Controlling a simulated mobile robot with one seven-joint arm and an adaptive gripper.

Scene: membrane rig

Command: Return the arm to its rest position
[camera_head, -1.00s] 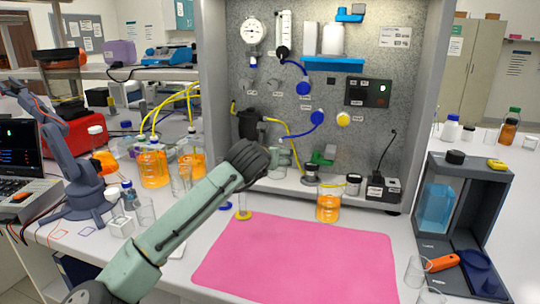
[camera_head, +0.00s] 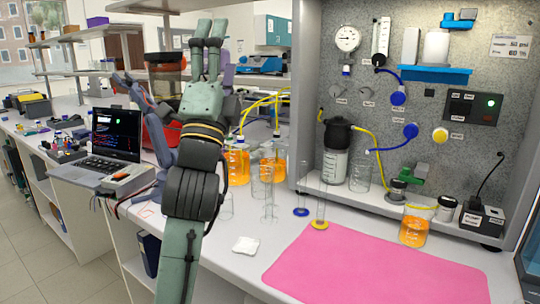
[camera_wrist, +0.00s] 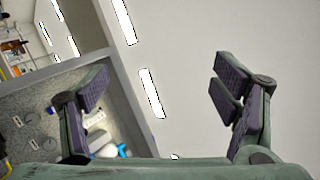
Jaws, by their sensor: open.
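My gripper (camera_head: 207,42) points straight up in the head view, raised above the bench at the left of the rig. Its two fingers are apart with nothing between them. In the wrist view my gripper (camera_wrist: 160,95) also shows open and empty, with the ceiling behind it. My arm rises from the bottom of the head view in front of the bench. It hides part of the bench and of the things behind it.
The membrane rig panel (camera_head: 375,100) stands at the right. A pink mat (camera_head: 375,268) lies on the bench before it, with an orange-filled beaker (camera_head: 414,230) near its back edge. Glass cylinders (camera_head: 321,200) stand close to my arm. A laptop (camera_head: 112,140) is at the left.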

